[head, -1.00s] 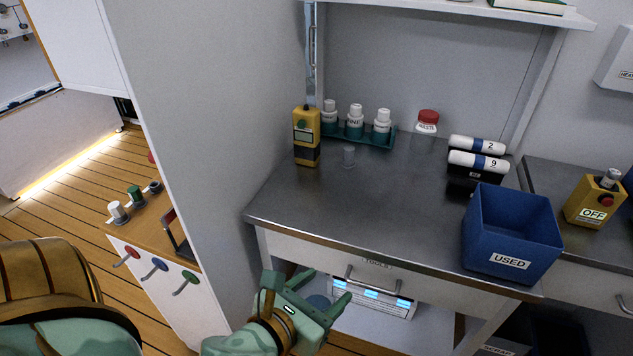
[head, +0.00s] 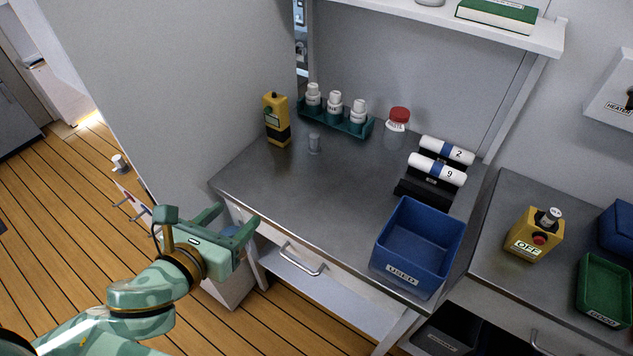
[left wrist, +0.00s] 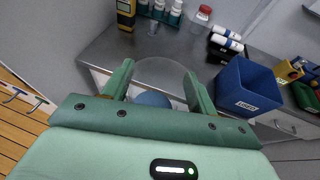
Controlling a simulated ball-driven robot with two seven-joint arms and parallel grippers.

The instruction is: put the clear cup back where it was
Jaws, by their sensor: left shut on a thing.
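My left gripper (head: 238,222) is at the front left of the steel bench (head: 300,195), out over the floor side of its front edge. Its fingers are shut on the clear cup (left wrist: 160,74), a see-through thing whose faint round outline shows between the fingers in the left wrist view. A bluish round patch shows low between the fingers; I cannot tell whether it is in the cup or behind it. The cup is hardly visible in the head view. My right gripper is not in view.
The bench's middle and front left are clear.

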